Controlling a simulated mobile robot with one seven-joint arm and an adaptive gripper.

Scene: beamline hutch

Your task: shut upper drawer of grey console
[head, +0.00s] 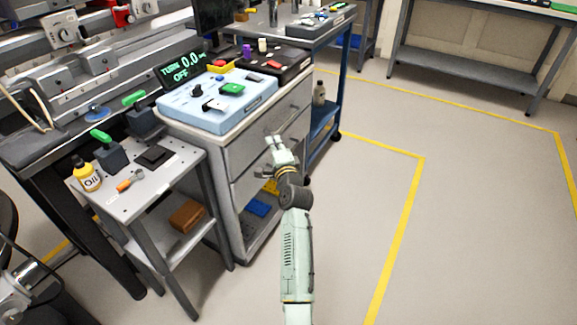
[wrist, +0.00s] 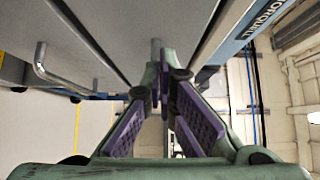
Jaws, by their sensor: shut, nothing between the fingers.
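The grey console (head: 240,213) stands in the middle of the head view, under a light blue control box. Its upper drawer (head: 244,152) has a plain grey front just below the worktop. No drawer interior shows, and I cannot tell how far out it stands. My gripper (head: 273,138) is in front of this drawer, its fingertips at or very near the front by the handle. In the wrist view my gripper (wrist: 158,75) is shut and empty, its tips close to a short metal handle (wrist: 155,46) that they partly hide. Contact is unclear.
The lower drawer's handle (wrist: 45,68) shows in the wrist view. A blue-framed cart (head: 322,120) is close behind to the right. The floor (head: 480,210) at right is clear.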

